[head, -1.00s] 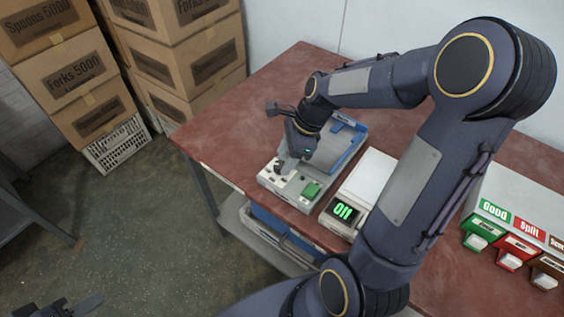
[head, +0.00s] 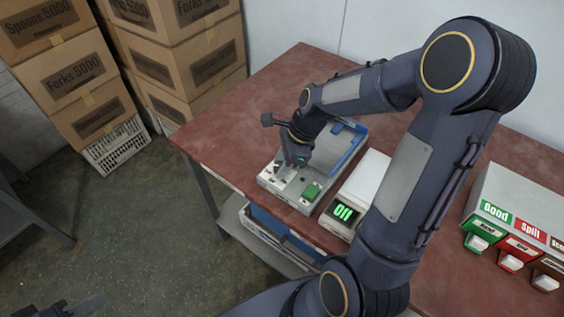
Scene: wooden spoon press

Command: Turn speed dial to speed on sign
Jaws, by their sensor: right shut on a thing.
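The grey press machine (head: 279,186) stands on the red table, with a control panel along its front and a green button (head: 312,193) on it. My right gripper (head: 287,169) points down at the panel, left of the green button, and is shut on the small speed dial there. The dial is mostly hidden by the fingers, and its setting cannot be read. A dark part at the bottom left edge looks like my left gripper (head: 72,309); its jaws cannot be made out. No speed sign is readable.
A white scale with a green-lit display (head: 344,212) stands right of the machine. Bins labelled Good (head: 484,225) and others stand at the right. Cardboard boxes (head: 85,80) are stacked at the left. The table's back left (head: 240,110) is clear.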

